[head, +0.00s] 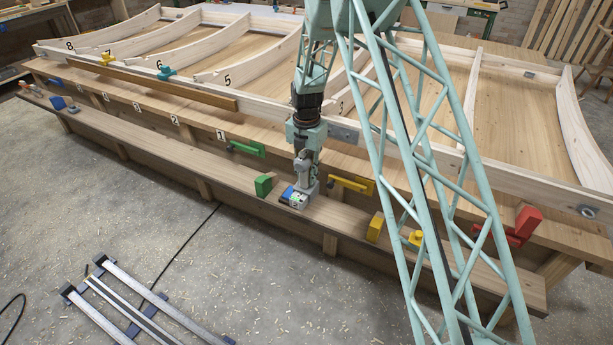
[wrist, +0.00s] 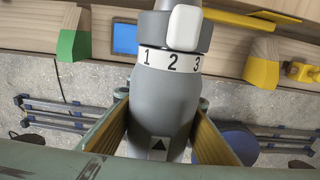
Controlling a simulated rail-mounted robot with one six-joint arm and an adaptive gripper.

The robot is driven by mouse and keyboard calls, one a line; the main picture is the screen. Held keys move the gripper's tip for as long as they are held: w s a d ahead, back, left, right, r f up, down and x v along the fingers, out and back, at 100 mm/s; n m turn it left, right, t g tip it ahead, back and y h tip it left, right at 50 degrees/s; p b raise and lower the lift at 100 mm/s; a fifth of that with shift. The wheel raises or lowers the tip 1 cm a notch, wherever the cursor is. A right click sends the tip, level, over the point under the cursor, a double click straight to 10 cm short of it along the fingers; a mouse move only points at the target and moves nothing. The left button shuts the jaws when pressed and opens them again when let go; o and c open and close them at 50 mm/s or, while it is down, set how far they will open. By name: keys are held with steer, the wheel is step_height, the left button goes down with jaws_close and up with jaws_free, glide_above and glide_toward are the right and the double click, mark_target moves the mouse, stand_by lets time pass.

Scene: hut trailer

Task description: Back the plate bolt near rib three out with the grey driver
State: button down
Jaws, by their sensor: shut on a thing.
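My gripper (head: 304,152) is low over the front plank, its fingers closed around the grey driver (head: 303,172). In the wrist view the driver (wrist: 160,112) fills the middle between the two fingers, with a white collar numbered 1, 2, 3 and a pale block at its far end. The driver's lower end is by a small block with blue and green parts (head: 293,197) on the plank; I cannot tell if it touches. A grey metal plate (head: 343,133) is on the pale beam near the rib numbered 3 (head: 350,90). Its bolt is too small to make out.
A green block (head: 263,186) and a yellow block (head: 375,227) stand on the plank (head: 210,165) either side of my gripper. Green (head: 246,149) and yellow (head: 350,184) clamps are on the bench side. A red clamp (head: 523,224) is at right. The floor in front is mostly open.

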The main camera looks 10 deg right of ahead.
steer(key=shift+w, duration=0.15)
steer(key=shift+w+d+p, duration=0.35)
steer(key=shift+w+d, duration=1.4)
steer(key=shift+w, duration=0.3)
steer(key=shift+w+d, duration=0.45)
steer(key=shift+w, duration=0.15)
stand_by(0.8)
steer(key=shift+w+r, duration=0.2)
steer(key=shift+r, duration=0.15)
stand_by(1.1)
steer(key=shift+s+a, duration=0.2)
steer(key=shift+s, duration=0.2)
stand_by(1.0)
steer(key=shift+s+f, duration=0.15)
steer(key=shift+f, duration=0.1)
steer(key=shift+s+a, duration=0.25)
steer(key=shift+a, duration=0.05)
stand_by(1.0)
